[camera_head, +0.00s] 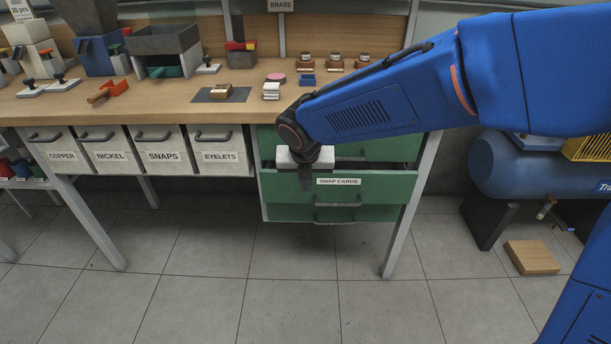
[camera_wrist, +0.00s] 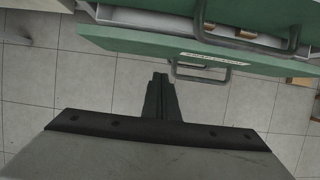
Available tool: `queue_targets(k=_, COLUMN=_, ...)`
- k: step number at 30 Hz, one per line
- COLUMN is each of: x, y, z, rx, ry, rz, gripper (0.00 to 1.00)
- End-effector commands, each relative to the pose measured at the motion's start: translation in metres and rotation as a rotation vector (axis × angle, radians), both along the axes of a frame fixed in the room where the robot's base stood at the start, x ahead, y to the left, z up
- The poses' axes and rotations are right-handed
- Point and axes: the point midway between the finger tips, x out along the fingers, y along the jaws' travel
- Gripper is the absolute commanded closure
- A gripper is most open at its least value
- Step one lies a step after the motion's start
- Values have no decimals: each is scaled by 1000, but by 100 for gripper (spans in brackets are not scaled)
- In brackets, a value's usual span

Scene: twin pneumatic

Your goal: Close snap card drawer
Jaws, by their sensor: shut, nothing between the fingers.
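The snap card drawer (camera_head: 385,187) is the green drawer with the "SNAP CARDS" label, under the right part of the bench. It stands pulled out, with a dark gap behind its front. In the wrist view its green front (camera_wrist: 130,40) crosses the top, with its label and a grey handle (camera_wrist: 200,78). My gripper (camera_head: 306,186) points down in front of the left part of this drawer front, left of the label. Its fingers (camera_wrist: 160,78) are together and empty. I cannot tell whether they touch the front. My gripper hides part of the drawer's left side.
Another green drawer front (camera_head: 375,148) sits above and one (camera_head: 380,213) below. White bins (camera_head: 222,150) labelled copper, nickel, snaps and eyelets hang to the left. A table leg (camera_head: 412,205) stands right of the drawers. The tiled floor (camera_head: 300,290) in front is clear.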

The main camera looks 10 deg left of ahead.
Motion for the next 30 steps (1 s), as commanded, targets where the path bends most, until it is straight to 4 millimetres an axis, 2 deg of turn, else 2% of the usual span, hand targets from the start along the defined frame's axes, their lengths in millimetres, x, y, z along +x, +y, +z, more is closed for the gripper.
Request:
queue_targets(k=1, x=10, y=2, z=2, rx=3, ry=-2, rz=-4, gripper=100)
queue_targets(k=6, x=27, y=6, z=3, rx=3, ry=-1, rz=-3, gripper=100)
queue_targets(k=12, x=35, y=8, z=3, rx=3, ry=-2, rz=-2, gripper=100)
queue_targets(k=23, x=37, y=9, z=3, rx=3, ry=-2, rz=-2, gripper=100)
queue_targets(k=30, x=59, y=14, z=3, rx=2, ry=-3, rz=-1, gripper=100)
